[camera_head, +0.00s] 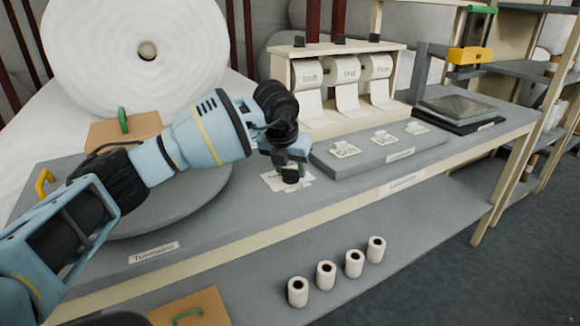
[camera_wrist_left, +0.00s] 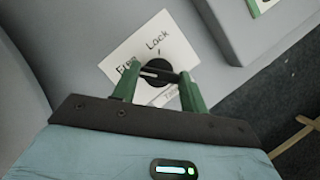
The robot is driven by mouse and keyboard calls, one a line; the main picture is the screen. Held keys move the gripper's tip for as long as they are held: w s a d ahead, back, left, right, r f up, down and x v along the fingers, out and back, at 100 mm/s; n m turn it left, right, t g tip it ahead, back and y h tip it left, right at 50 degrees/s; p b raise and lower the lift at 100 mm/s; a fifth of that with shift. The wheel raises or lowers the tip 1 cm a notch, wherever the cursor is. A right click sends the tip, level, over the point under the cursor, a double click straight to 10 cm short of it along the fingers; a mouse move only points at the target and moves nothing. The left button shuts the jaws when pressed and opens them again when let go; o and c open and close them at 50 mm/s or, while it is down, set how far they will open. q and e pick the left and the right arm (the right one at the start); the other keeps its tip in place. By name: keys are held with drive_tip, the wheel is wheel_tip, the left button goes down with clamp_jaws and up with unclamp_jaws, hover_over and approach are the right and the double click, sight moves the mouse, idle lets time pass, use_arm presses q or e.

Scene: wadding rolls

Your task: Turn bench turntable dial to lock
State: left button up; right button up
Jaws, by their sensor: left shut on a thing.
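The turntable dial is a small black knob (camera_head: 291,175) on a white label plate (camera_head: 268,182) near the front of the bench. In the left wrist view the dial (camera_wrist_left: 157,66) sits on the plate (camera_wrist_left: 128,50), which reads "Free" and "Lock". My left gripper (camera_head: 292,168) comes down from above, and its green fingers in the left wrist view (camera_wrist_left: 158,76) are closed on the dial's grip bar. A short mark above the dial lies near the word "Lock"; the dial's own pointer is hard to make out. My right gripper is not in view.
The round grey turntable (camera_head: 190,205) lies left on the bench (camera_head: 340,205), behind my arm. A grey tray (camera_head: 375,150) with labelled cards is just right of the dial. A roll dispenser (camera_head: 335,85) stands behind. Several small rolls (camera_head: 326,274) stand on the lower shelf.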

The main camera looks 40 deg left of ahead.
use_arm(q)
drive_tip(key=shift+p, duration=0.3)
drive_tip(key=m+p, duration=0.1)
drive_tip(key=m, duration=0.1)
drive_tip(key=m+h+p, duration=0.1)
drive_tip(key=shift+a+r+m+h+p, duration=0.1)
drive_tip(key=shift+r+m+h+p, duration=0.05)
drive_tip(key=shift+m+h+p, duration=0.2)
drive_tip(key=m+h+p, duration=0.1)
drive_tip(key=m, duration=0.2)
drive_tip(key=shift+p, duration=0.35)
drive_tip(key=shift+a+m+h+p, duration=0.15)
drive_tip(key=shift+m+h+p, duration=0.25)
drive_tip(key=shift+m, duration=0.45)
drive_tip(key=shift+m+g+h+p, duration=0.25)
drive_tip(key=shift+m+g+p, duration=0.05)
drive_tip(key=shift+m, duration=0.6)
drive_tip(key=m+g+h, duration=0.1)
drive_tip(key=m, duration=0.2)
drive_tip(key=shift+w, duration=0.1)
drive_tip(key=shift+a+m+g, duration=0.1)
drive_tip(key=shift+m+g, duration=0.2)
drive_tip(key=shift+m, duration=1)
